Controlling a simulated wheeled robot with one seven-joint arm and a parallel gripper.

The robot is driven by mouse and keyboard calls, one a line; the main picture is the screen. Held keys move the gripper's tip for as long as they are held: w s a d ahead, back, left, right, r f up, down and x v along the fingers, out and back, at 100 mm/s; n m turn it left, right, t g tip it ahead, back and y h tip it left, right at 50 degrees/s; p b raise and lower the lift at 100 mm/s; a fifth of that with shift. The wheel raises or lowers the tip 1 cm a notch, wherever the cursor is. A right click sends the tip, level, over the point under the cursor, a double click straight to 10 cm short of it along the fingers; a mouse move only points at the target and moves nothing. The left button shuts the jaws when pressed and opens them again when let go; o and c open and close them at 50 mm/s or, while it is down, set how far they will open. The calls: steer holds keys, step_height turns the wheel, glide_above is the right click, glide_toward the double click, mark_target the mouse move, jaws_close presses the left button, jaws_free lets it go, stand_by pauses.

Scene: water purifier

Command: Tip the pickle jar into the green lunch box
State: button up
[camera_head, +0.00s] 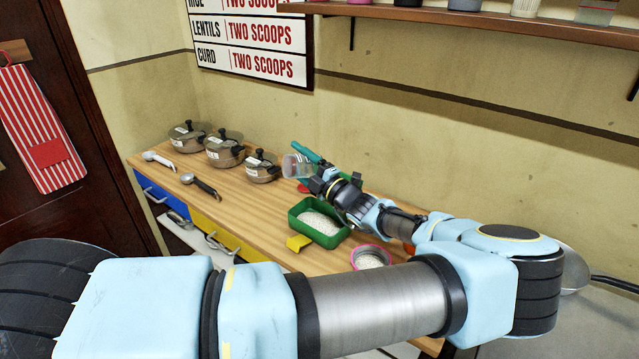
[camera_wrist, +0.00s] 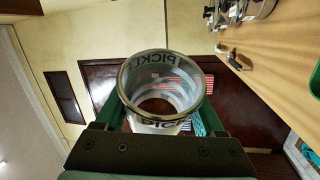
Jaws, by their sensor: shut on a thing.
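The clear pickle jar (camera_head: 296,166) is held up above the table, behind and left of the green lunch box. My gripper (camera_head: 305,167) is shut on it, with a green finger on each side. In the wrist view the jar (camera_wrist: 160,122) shows a round rim and dark PICKLE lettering, partly seen through the clear wall; its contents are hard to make out. The jar looks tilted in the head view. The green lunch box (camera_head: 333,240) is open on the table, with white rice-like food inside and a yellow clip at its front left.
Several lidded pots (camera_head: 225,150) stand along the back left of the table (camera_head: 240,205). Two scoops lie before them. A pink-rimmed bowl (camera_head: 371,253) is right of the lunch box. A shelf (camera_head: 480,22) hangs above.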

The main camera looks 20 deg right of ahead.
steer(key=shift+d+r+m+t+h, duration=0.2)
steer(key=shift+d+m+t+h, duration=0.1)
steer(key=shift+m, duration=0.6)
steer(key=shift+d+r+m+t+h, duration=0.15)
steer(key=shift+d+m+t+h, duration=0.15)
steer(key=shift+m, duration=0.6)
steer(key=shift+d+r+m+t+h, duration=0.2)
steer(key=shift+d+m+t, duration=0.1)
steer(key=shift+m, duration=0.6)
stand_by(0.6)
steer(key=n, duration=0.2)
steer(key=a+f+n+g+y, duration=0.1)
steer(key=n, duration=0.1)
steer(key=a+n+g, duration=0.1)
steer(key=n, duration=0.1)
steer(key=shift+f+y, duration=0.2)
steer(key=shift+y, duration=0.2)
steer(key=a+f+n+g+h+b, duration=0.2)
steer(key=a+f+n+g+h, duration=0.3)
steer(key=n, duration=1.1)
steer(key=shift+a+f+n+h+b, duration=0.4)
steer(key=shift+a+f, duration=0.75)
steer(key=shift+f, duration=0.65)
steer(key=shift+w+f, duration=0.1)
